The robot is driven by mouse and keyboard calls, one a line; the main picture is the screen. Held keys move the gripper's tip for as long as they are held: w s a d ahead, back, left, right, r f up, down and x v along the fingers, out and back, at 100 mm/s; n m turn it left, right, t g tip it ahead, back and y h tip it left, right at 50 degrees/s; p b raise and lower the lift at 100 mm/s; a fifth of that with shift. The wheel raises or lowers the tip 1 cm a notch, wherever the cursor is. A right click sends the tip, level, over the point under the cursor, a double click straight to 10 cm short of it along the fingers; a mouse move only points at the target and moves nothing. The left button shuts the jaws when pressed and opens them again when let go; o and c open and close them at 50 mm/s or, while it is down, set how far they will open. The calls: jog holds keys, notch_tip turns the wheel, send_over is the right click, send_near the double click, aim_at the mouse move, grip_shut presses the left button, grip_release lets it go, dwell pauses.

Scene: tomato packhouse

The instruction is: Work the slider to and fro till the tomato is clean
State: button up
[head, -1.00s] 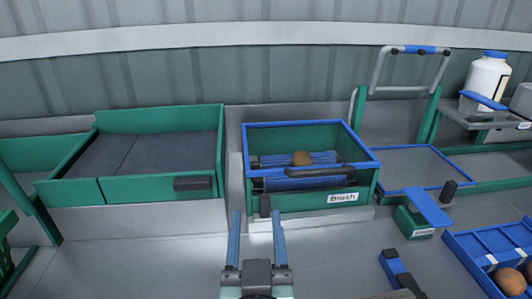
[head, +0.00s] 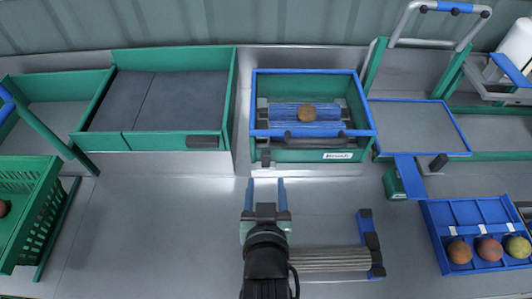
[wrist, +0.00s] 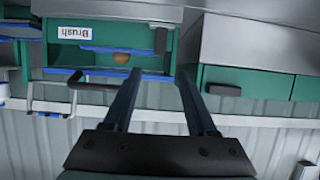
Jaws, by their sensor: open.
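The brush station, a green box with a blue rim (head: 312,71) and a "Brush" label, stands at the back centre. A brownish tomato (head: 307,113) lies inside on blue brush rollers (head: 290,122); it also shows in the wrist view (wrist: 121,57). A dark bar handle (head: 312,142) runs along the box's front, and a small black knob (head: 265,157) sits at its front left; I cannot tell which is the slider. The knob also shows in the wrist view (wrist: 160,40). My gripper (head: 266,184) is open and empty, in front of the knob and apart from it.
A green bin with a dark bed (head: 173,144) stands left of the box. To the right are a blue-rimmed grey tray (head: 420,128) and a blue crate (head: 437,238) with several round fruits. A grey roller piece (head: 330,260) lies right of my arm. A green basket (head: 25,215) stands far left.

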aim_at(266, 157)
jog(key=x, duration=1)
jog(key=shift+w, duration=0.2)
grip_shut()
dwell(1.1)
